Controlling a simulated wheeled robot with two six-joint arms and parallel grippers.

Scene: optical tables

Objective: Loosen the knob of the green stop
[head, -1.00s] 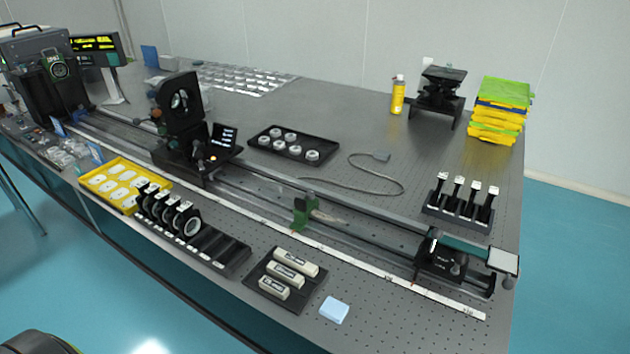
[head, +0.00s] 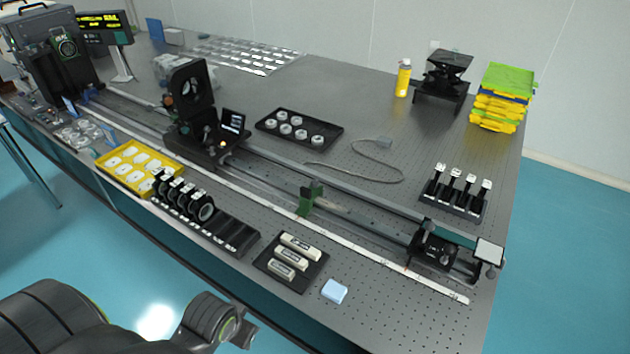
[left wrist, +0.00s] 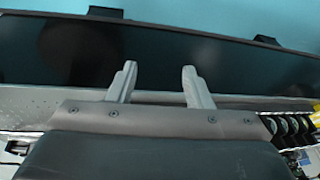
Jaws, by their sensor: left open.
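The green stop (head: 311,197) stands on the long rail (head: 262,184) near the middle of the table in the head view. Its knob is too small to make out clearly. In the left wrist view my left gripper (left wrist: 157,82) is open, with two grey fingers apart and nothing between them. Its fingers show against a dark panel along the table's side. The green stop is not in the left wrist view. In the head view part of my left arm shows at the bottom left, well away from the stop. My right gripper is not in view.
A row of black-framed lenses (head: 186,194) stands in a holder in front of the rail. A tray with white blocks (head: 292,258) and a light blue block (head: 334,291) lie near the front edge. A black carriage (head: 433,243) sits on the rail's right end. A cable lies behind the stop.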

